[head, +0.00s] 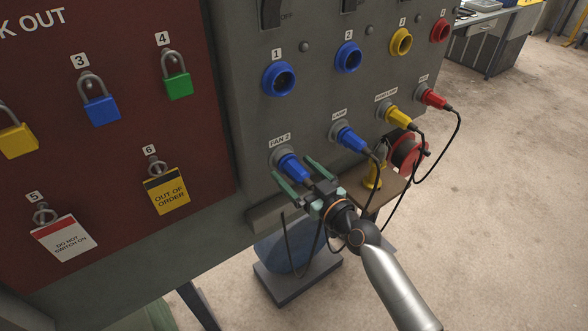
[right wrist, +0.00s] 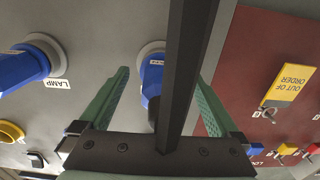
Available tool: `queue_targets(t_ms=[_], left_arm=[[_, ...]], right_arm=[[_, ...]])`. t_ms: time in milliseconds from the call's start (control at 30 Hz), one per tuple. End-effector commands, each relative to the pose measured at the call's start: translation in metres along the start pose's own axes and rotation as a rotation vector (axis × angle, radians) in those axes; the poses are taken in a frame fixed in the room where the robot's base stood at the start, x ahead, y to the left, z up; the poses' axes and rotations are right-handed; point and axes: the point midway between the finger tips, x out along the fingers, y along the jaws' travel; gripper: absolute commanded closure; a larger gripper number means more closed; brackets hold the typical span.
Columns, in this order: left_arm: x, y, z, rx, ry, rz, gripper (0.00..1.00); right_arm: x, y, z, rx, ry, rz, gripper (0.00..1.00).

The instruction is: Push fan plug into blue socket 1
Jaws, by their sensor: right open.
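The blue fan plug (head: 291,167) sits in the lower holder labelled FAN 2, its cable hanging below. Blue socket 1 (head: 279,79) is above it on the grey panel, round and empty. My right gripper (head: 293,169) is open with its green fingers on either side of the fan plug, around it. In the right wrist view the plug (right wrist: 151,82) shows between the spread fingers (right wrist: 160,77), partly hidden by a dark bar. Contact between fingers and plug cannot be told. My left gripper is not in view.
Blue socket 2 (head: 348,57), a yellow socket (head: 401,41) and a red socket (head: 440,31) line the upper row. The blue lamp plug (head: 348,138) is right of the fan plug. A red lockout board (head: 110,140) with padlocks is at left. A small table (head: 385,190) stands behind my arm.

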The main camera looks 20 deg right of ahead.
Motion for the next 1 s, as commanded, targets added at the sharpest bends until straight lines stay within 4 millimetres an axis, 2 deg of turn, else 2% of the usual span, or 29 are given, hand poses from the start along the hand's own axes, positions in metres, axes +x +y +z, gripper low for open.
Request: queue_targets(t_ms=[667,1000], left_arm=[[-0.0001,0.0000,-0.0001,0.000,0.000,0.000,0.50],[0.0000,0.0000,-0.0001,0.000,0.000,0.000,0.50]], right_arm=[[0.0001,-0.0003,-0.0002,0.000,0.000,-0.001,0.04],[0.0001,-0.0002,-0.0002,0.000,0.000,-0.001,0.42]])
